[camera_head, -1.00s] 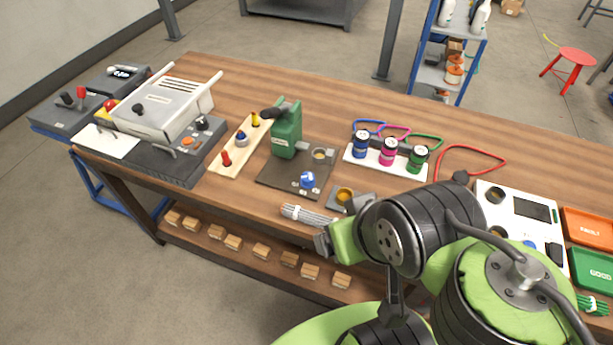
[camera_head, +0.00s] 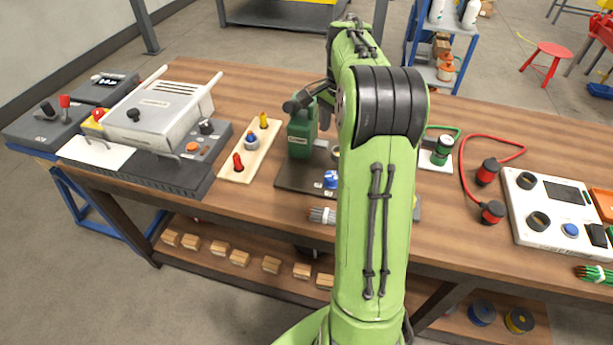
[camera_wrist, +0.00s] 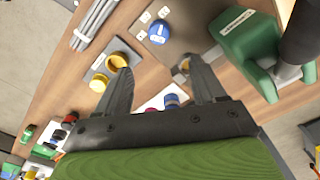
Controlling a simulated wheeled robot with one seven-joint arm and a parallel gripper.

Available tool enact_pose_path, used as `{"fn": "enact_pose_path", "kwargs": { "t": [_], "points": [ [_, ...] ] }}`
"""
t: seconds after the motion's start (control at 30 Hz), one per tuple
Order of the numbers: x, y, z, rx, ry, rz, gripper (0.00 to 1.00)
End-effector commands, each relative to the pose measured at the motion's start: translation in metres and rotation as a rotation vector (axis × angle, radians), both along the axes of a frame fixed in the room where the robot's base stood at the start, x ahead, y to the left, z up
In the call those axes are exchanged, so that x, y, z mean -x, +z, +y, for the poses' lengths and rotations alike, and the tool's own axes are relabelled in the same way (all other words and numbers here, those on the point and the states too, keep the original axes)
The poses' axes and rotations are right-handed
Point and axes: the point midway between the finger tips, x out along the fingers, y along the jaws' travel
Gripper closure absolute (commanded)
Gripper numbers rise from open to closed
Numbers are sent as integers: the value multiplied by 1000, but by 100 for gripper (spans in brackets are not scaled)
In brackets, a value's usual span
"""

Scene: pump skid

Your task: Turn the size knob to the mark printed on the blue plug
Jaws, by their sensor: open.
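The blue size knob (camera_head: 331,180) sits on the dark base plate (camera_head: 290,178) of the green press (camera_head: 302,137), partly beside my arm. In the wrist view the knob (camera_wrist: 158,34) is at the top, with small white labels around it, too small to read. My gripper (camera_wrist: 158,72) is open and empty, pointing at the table near the press; the knob lies beyond its fingertips, not between them. The blue plug (camera_wrist: 171,99) shows small behind the gripper in the wrist view; its mark cannot be read. My arm hides it in the head view.
A green plug (camera_head: 439,150) and red-cabled plugs (camera_head: 487,172) stand right of my arm. A wooden rack (camera_head: 252,150) with coloured pegs is left of the press.

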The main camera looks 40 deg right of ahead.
Motion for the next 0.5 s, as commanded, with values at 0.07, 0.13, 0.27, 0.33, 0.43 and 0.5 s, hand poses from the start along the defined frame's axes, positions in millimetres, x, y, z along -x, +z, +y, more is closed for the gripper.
{"fn": "enact_pose_path", "kwargs": {
  "t": [0.07,0.13,0.27,0.33,0.43,0.5],
  "points": [
    [0,-9,-1,-2,-3,2,31],
    [0,-23,0,-2,0,2,31],
    [-1,-57,1,-2,2,2,31],
    [-1,-75,1,-3,2,3,31],
    [-2,-100,1,-2,3,2,31],
    [-2,-117,1,-2,4,2,31]
  ]
}}
